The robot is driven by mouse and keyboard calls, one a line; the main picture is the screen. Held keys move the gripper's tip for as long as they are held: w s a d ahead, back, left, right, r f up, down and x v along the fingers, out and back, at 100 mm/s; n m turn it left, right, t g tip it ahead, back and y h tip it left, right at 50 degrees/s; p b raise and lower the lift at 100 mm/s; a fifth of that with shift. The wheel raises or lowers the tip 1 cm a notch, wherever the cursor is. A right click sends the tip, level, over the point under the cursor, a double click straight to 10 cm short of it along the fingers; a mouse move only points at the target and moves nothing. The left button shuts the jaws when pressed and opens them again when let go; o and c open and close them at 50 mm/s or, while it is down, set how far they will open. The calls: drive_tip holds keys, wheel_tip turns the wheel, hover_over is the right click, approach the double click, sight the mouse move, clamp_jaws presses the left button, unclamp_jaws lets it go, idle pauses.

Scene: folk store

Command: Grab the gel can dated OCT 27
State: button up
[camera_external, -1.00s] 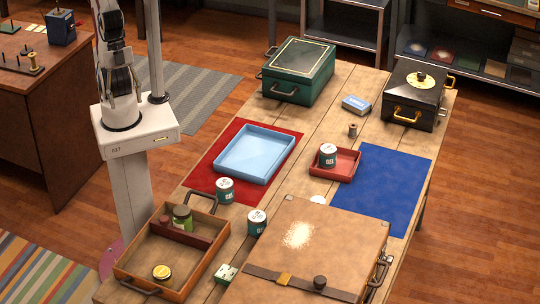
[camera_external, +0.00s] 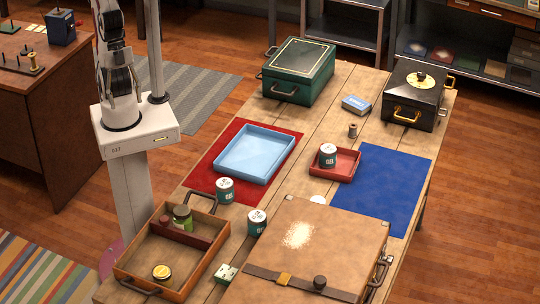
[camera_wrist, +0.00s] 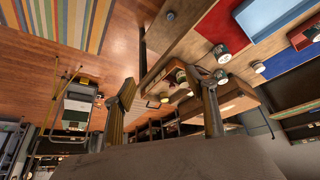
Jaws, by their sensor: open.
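Three teal cans with pale lids stand upright on the wooden table. One can (camera_external: 225,191) is at the near edge of the red mat, one can (camera_external: 257,223) is between the open wooden case and the brown suitcase, and one can (camera_external: 327,156) is in the small red tray (camera_external: 345,175). Their printed dates are too small to read, so I cannot tell which says OCT 27. My gripper (camera_wrist: 162,92) shows in the wrist view with its fingers wide apart and empty, away from the cans. The outside view does not clearly show its fingers.
A light blue tray (camera_external: 254,153) lies on the red mat (camera_external: 203,177). A blue mat (camera_external: 393,190) is at right. The open wooden case (camera_external: 190,262) and brown suitcase (camera_external: 345,245) fill the near end. Green (camera_external: 298,72) and black (camera_external: 412,98) boxes stand at the far end.

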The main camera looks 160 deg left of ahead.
drive_tip(key=shift+o, duration=0.5)
drive_tip(key=shift+w, duration=0.1)
drive_tip(key=w+a+f+t+y, duration=0.1)
drive_tip(key=w+a+t+y, duration=0.1)
drive_tip(key=w+a, duration=1.05)
drive_tip(key=w+a+f+t+y, duration=0.15)
drive_tip(key=w+a, duration=0.65)
drive_tip(key=w, duration=0.9)
drive_tip(key=w+a+f+t+h, duration=0.2)
drive_tip(key=w+a+f+t, duration=0.1)
drive_tip(key=w+a+f, duration=0.45)
drive_tip(key=m+t+h, duration=0.1)
drive_tip(key=h, duration=0.2)
approach(256, 219)
drive_tip(key=w, duration=0.1)
drive_tip(key=shift+s+a+f, duration=0.1)
drive_tip(key=shift+a+f, duration=0.1)
drive_tip(key=shift+f, duration=0.95)
drive_tip(key=shift+x, duration=1.3)
